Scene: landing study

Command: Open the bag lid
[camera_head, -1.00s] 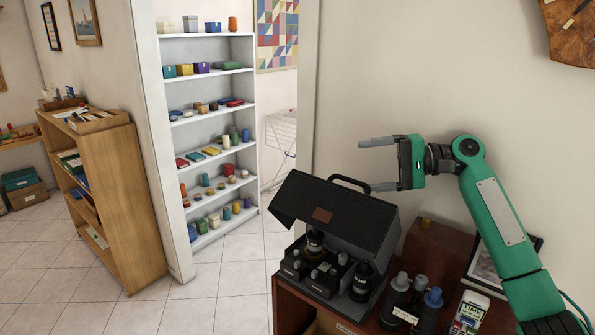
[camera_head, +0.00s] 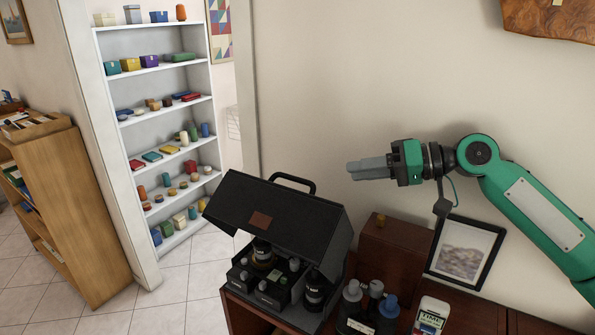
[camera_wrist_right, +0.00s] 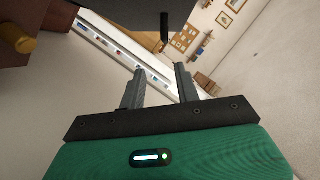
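The black bag (camera_head: 325,225) stands on the dark wooden cabinet, with small dark bottles (camera_head: 262,250) showing in its open front. Its lid (camera_head: 277,212), with a brown patch and a carry handle (camera_head: 292,180) on top, is raised and tilted above the bottles. My right gripper (camera_head: 368,168) is in the air, right of the handle and apart from it. In the right wrist view my gripper (camera_wrist_right: 159,84) is open and empty, its fingers apart. A dark panel at the top there looks like the bag lid (camera_wrist_right: 140,12). My left gripper is not in view.
A brown box with a knob (camera_head: 395,258), bottles (camera_head: 352,300), a white device (camera_head: 431,314) and a framed picture (camera_head: 465,250) stand right of the bag. Shelves (camera_head: 160,130) and a bookcase (camera_head: 75,215) are at left.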

